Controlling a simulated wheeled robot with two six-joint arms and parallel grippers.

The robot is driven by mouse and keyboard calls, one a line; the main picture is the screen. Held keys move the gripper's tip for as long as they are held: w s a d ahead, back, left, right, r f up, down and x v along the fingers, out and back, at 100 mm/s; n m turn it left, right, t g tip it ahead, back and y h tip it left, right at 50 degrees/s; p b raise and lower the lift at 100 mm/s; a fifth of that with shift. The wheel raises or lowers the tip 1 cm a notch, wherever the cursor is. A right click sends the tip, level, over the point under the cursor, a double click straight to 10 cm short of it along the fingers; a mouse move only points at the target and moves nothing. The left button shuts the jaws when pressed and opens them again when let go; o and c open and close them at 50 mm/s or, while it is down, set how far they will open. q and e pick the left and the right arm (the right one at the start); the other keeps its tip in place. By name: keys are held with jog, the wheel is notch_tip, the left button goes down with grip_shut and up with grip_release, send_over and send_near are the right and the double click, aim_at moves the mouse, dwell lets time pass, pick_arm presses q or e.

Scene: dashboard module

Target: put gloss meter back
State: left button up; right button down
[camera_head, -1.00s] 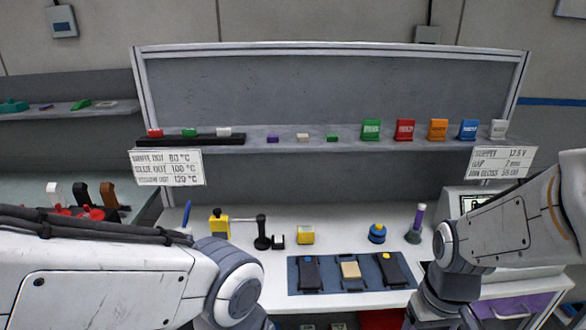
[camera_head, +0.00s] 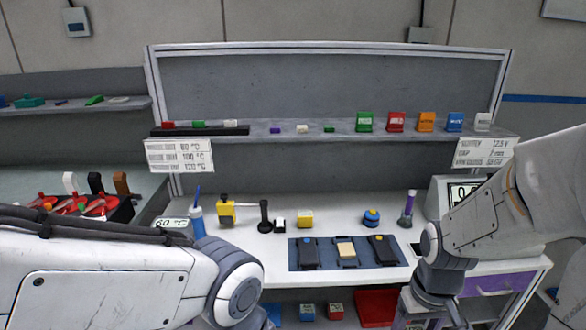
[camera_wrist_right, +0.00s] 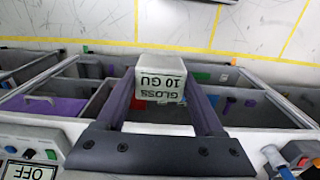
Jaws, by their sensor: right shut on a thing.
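The gloss meter (camera_wrist_right: 160,82), a white block lettered "GLOSS 10 GU", sits between the fingertips of my right gripper (camera_wrist_right: 163,95) in the right wrist view. The gripper is shut on it and holds it over a drawer or bin area. In the head view the right arm's wrist (camera_head: 437,280) is at the lower right, in front of the bench; its fingertips and the meter are below the picture. My left arm crosses the lower left, and its gripper is out of view.
A display box (camera_head: 441,190) stands at right. Colored blocks line the shelf (camera_head: 330,139). Red bins show below the bench.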

jog(key=w+a+f, duration=0.1)
jog(key=w+f, duration=0.3)
jog(key=f, duration=0.3)
jog(key=w+a+f, duration=0.2)
jog(key=w+f, duration=0.2)
jog(key=f, duration=0.3)
jog(key=shift+w+a+f, duration=0.2)
jog(key=shift+w+f, duration=0.15)
jog(key=shift+w, duration=0.05)
